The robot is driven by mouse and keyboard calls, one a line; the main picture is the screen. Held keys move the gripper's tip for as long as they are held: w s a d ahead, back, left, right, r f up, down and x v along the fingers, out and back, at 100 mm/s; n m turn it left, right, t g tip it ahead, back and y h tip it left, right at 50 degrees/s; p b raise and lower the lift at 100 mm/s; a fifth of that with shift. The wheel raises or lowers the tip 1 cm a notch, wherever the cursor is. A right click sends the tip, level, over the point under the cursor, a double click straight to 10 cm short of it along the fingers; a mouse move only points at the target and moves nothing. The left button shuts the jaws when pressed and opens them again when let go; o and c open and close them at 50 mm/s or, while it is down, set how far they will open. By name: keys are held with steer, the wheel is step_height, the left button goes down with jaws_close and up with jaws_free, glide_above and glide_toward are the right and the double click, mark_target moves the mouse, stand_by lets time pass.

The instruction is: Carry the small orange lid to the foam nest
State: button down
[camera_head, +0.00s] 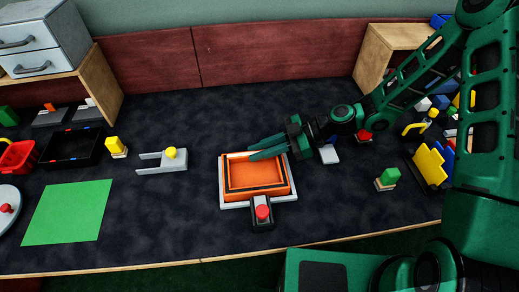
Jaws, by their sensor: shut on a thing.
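The small orange lid (256,176) is a rectangular orange piece with a raised rim. It lies over or in a larger orange and white rectangular holder (284,196) in the middle of the table. My gripper (255,152) reaches in from the right, and its green fingers are shut on the far edge of the orange lid. I cannot tell whether the lid is lifted clear. No thing is plainly a foam nest; a black tray (73,163) with small coloured marks on its rim lies at the left.
A black block with a red button (262,212) stands in front of the orange holder. A grey fork-shaped fixture with a yellow knob (171,155) and a green mat (68,212) lie to the left. Several coloured pieces crowd the right. Dark table between them is clear.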

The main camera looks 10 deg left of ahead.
steer(key=c, duration=1.6)
jaws_free()
steer(key=shift+c, duration=0.2)
steer(key=shift+d, duration=0.1)
steer(key=v, duration=1.1)
steer(key=shift+w+d+r, duration=0.15)
steer(key=shift+d+r, duration=0.05)
steer(key=shift+d, duration=0.15)
